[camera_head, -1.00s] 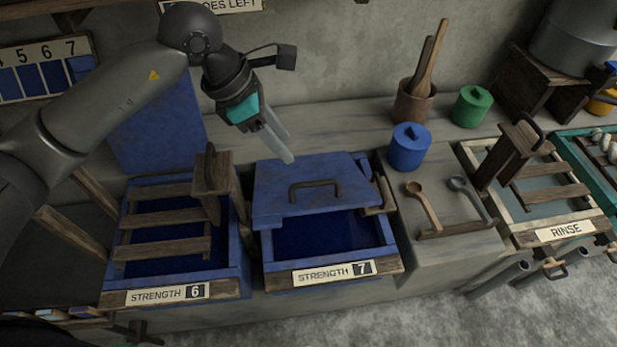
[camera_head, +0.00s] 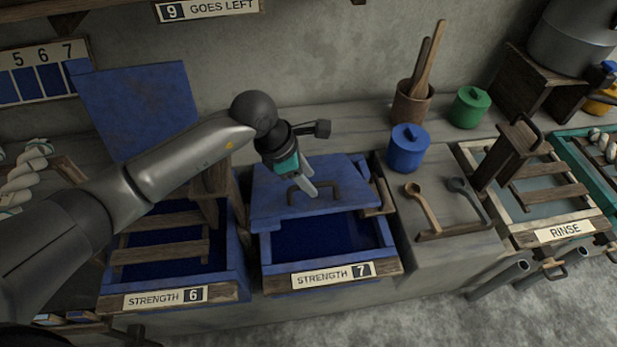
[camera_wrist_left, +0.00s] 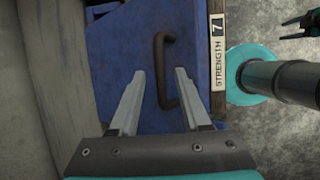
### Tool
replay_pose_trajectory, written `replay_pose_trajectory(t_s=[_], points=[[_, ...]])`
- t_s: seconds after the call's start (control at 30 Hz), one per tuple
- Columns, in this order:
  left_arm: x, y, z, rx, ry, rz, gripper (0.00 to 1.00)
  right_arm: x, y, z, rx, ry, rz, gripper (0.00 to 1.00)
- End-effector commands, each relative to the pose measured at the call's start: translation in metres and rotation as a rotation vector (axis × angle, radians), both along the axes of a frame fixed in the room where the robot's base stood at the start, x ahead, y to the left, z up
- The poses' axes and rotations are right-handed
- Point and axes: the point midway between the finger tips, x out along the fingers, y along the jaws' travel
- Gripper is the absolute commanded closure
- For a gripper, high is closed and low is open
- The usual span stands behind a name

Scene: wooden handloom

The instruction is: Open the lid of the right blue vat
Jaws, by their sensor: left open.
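The right blue vat (camera_head: 390,258) carries the label "STRENGTH 7". Its blue lid (camera_head: 270,195) covers the rear part of the opening in the head view, and dark blue interior shows in front. I cannot tell how far it is tilted. A dark bar handle (camera_head: 331,190) sits on the lid. My left gripper (camera_head: 311,192) is open at the handle, pointing down. In the left wrist view the handle (camera_wrist_left: 160,75) lies between the two fingers (camera_wrist_left: 160,74); contact cannot be told. My right gripper (camera_wrist_left: 298,25) shows small at the top right corner there.
The left vat, "STRENGTH 6" (camera_head: 238,284), has its lid (camera_head: 140,105) standing up behind it and wooden slats across it. A blue pot (camera_head: 408,150), a green pot (camera_head: 470,108) and two ladles (camera_head: 423,207) are to the right. The rinse vat (camera_head: 590,229) is further right.

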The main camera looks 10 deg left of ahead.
Motion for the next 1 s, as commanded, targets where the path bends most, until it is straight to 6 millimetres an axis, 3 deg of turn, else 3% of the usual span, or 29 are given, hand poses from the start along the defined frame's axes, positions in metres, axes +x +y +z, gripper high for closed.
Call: replay_pose_trajectory(t_s=[0.37, 0.77, 1.0], points=[[0.0010, -0.0021, -0.0052, 0.000, 0.000, -0.001, 0.53, 0.0011, -0.0005, -0.0002, 0.000, -0.002, -0.001, 0.50], [0.0011, -0.0019, -0.0048, 0.000, 0.000, 0.000, 0.98, 0.0014, -0.0005, -0.0003, 0.000, -0.002, -0.002, 0.50], [0.0012, -0.0018, -0.0046, 0.000, 0.000, 0.000, 1.00, 0.0016, -0.0005, -0.0002, 0.000, -0.002, -0.002, 0.50]])
